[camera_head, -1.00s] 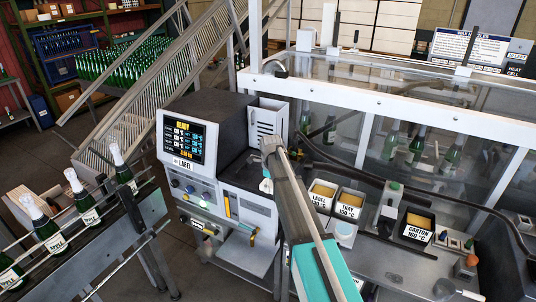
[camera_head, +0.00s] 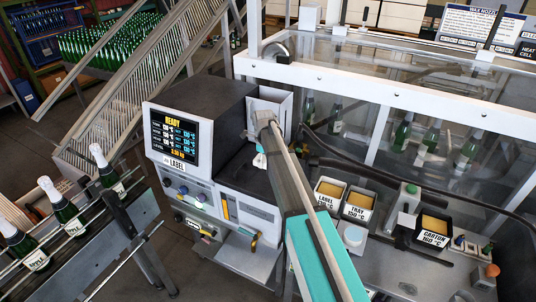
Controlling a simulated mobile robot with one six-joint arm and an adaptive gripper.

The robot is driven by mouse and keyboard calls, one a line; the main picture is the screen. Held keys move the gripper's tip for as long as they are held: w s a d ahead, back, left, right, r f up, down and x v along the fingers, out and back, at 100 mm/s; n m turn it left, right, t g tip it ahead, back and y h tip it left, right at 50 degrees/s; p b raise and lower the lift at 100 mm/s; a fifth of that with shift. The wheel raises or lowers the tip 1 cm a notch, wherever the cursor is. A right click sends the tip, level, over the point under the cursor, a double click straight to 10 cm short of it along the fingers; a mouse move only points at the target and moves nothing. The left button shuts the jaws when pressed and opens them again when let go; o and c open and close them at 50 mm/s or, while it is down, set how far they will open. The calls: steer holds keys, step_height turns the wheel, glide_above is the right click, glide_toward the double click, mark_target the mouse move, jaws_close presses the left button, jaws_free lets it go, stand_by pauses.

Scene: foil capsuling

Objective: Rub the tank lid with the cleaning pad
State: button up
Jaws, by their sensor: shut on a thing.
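My arm reaches up from the bottom centre of the head view to the grey melter with the READY display (camera_head: 177,137). My gripper (camera_head: 260,152) is at its far end, mostly hidden behind the arm. A small white piece (camera_head: 259,161), apparently the cleaning pad, shows at the gripper, which is shut on it. It is over or against the dark flat top (camera_head: 238,176) in the melter's recess, which looks like the tank lid. I cannot tell whether they touch.
An upright white housing (camera_head: 286,103) stands just behind the gripper. Labelled bins, LABEL (camera_head: 329,205), TRAY (camera_head: 358,214) and CARTON (camera_head: 433,239), and a dark hose are right of my arm. A bottle conveyor (camera_head: 85,245) is at left, and a glazed enclosure (camera_head: 400,75) behind.

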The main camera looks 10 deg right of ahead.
steer(key=shift+w, duration=0.15)
steer(key=shift+d, duration=0.1)
steer(key=shift+d, duration=0.1)
